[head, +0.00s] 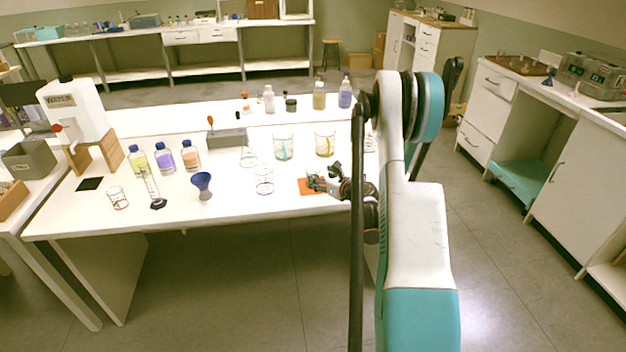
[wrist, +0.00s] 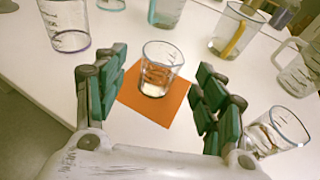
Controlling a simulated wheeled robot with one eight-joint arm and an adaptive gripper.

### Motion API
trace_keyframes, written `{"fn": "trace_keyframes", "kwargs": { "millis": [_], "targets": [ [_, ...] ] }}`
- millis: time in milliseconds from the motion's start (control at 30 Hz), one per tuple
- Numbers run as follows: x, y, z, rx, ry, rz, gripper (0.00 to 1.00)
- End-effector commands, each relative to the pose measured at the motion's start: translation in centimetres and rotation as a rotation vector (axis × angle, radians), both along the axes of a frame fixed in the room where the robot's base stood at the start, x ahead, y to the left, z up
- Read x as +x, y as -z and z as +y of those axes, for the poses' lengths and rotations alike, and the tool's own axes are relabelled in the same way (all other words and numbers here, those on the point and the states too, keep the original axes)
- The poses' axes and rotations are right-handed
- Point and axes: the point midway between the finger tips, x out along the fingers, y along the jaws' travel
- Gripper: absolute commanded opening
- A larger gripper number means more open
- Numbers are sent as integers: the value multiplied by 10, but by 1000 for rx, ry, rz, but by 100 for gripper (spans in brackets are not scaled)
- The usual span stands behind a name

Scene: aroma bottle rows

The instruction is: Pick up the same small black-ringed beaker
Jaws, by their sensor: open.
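A small clear beaker (wrist: 160,68) with a dark ring at its rim stands upright on an orange square mat (wrist: 178,108) in the wrist view. My gripper (wrist: 162,66) is open, with its green-padded fingers to the left and right of the beaker and apart from it. The beaker looks empty. In the head view my gripper (head: 326,182) is low over the orange mat (head: 306,187) and hides most of the beaker there.
A clear beaker (wrist: 66,28) stands left of the mat, and another glass (wrist: 276,132) stands close to the right finger. Behind are beakers with teal (head: 283,148) and yellow (head: 325,145) marks. A blue funnel (head: 202,183) stands farther left. The table's front edge is close.

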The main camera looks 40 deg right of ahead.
Motion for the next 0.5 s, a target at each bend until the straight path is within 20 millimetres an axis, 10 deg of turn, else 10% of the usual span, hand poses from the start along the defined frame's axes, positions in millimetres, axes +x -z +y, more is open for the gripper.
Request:
{"fn": "trace_keyframes", "kwargs": {
  "millis": [500],
  "targets": [
    [51,19,-10,-1,-3,1,64]
  ]
}}
